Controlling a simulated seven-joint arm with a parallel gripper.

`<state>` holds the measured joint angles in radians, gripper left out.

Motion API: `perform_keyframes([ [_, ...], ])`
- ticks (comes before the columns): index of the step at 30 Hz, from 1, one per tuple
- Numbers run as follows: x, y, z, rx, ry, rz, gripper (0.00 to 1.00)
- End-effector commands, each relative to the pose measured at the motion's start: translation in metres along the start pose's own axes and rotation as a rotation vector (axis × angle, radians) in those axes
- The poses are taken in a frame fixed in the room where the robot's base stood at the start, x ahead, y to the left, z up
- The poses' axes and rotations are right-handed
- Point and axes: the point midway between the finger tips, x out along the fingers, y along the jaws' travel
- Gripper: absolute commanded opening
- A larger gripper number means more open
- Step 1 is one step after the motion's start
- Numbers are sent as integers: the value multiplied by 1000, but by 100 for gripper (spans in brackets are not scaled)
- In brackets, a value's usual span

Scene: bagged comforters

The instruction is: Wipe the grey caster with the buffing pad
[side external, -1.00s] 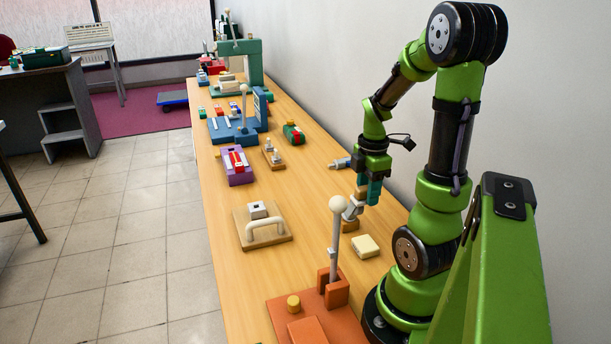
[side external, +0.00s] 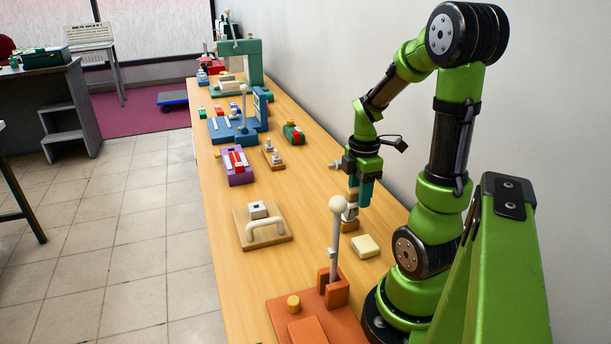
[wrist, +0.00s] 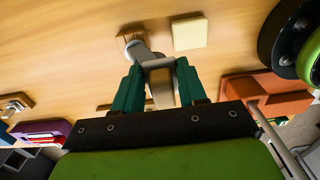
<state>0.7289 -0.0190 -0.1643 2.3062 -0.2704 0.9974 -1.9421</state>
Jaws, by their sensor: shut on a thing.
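The grey caster (wrist: 137,49) sits on a small wooden block on the table, in the wrist view just beyond my fingertips. In the side view the caster (side external: 350,213) is directly below my gripper (side external: 358,194) and partly hidden by it. My gripper, with teal fingers, also shows in the wrist view (wrist: 157,78). It is shut on a pale grey-beige piece, which appears to be the buffing pad (wrist: 161,88). The pad overlaps the caster in the wrist view; I cannot tell whether they touch.
A cream block (side external: 365,246) lies close beside the caster. An orange fixture (side external: 318,318) with a white-knobbed lever stands nearer the camera. A wooden board with a pale handle (side external: 264,231) is to the left. The wall is close on the right. Bare tabletop lies between these.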

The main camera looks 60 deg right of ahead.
Motion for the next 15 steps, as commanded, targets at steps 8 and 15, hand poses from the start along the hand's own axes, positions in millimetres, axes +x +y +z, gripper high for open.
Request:
perform_keyframes([
  [8, 0, 0, 26, 3, 0, -1, 3],
  [15, 0, 0, 25, -5, 1, -1, 3],
])
